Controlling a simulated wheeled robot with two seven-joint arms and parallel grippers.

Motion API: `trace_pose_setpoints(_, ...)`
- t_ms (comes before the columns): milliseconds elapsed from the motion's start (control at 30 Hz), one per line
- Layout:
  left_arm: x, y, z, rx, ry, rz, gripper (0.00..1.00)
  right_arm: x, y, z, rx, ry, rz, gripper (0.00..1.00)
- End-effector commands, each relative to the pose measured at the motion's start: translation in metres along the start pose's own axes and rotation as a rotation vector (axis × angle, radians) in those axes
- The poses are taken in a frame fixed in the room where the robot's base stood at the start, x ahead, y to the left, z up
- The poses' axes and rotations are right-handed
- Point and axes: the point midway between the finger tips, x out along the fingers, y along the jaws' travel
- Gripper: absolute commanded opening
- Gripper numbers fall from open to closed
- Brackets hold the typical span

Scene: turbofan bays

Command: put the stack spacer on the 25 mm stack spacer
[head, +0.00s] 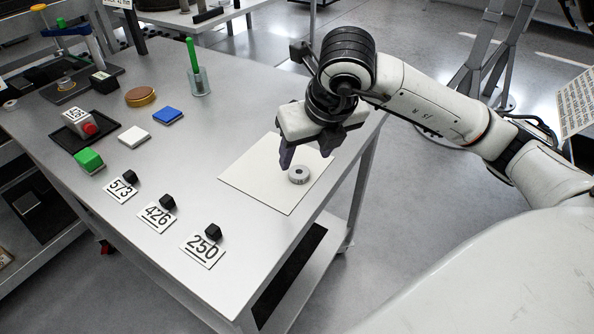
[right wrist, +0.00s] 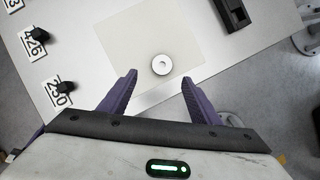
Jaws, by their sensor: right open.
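A small grey ring-shaped spacer (head: 298,176) lies flat on a pale square mat (head: 257,183) near the table's right edge. It also shows in the right wrist view (right wrist: 162,64), just beyond and between my fingertips. I cannot tell which is the 25 mm one. My right gripper (head: 308,150) is open and empty above the mat, apart from the ring, with purple fingers in the wrist view (right wrist: 158,78). My left gripper is not in view.
Cards 573 (head: 121,190), 426 (head: 155,217) and 250 (head: 202,250) with black blocks line the front left. A black holder (right wrist: 250,14) lies beyond the mat.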

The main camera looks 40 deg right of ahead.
Motion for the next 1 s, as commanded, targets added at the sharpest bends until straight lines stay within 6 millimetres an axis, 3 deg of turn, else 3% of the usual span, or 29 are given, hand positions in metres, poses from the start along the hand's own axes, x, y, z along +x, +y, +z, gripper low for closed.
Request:
trace_pose_setpoints(600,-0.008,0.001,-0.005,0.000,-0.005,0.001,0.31,0.074,-0.005,0.001,-0.004,0.005,0.005,0.57)
trace_pose_setpoints(900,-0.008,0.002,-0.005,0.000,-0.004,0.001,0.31,0.081,-0.005,0.002,-0.005,0.001,0.006,0.57)
trace_pose_setpoints(1000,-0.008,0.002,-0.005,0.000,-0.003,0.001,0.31,0.081,-0.005,0.002,-0.005,0.001,0.006,0.44)
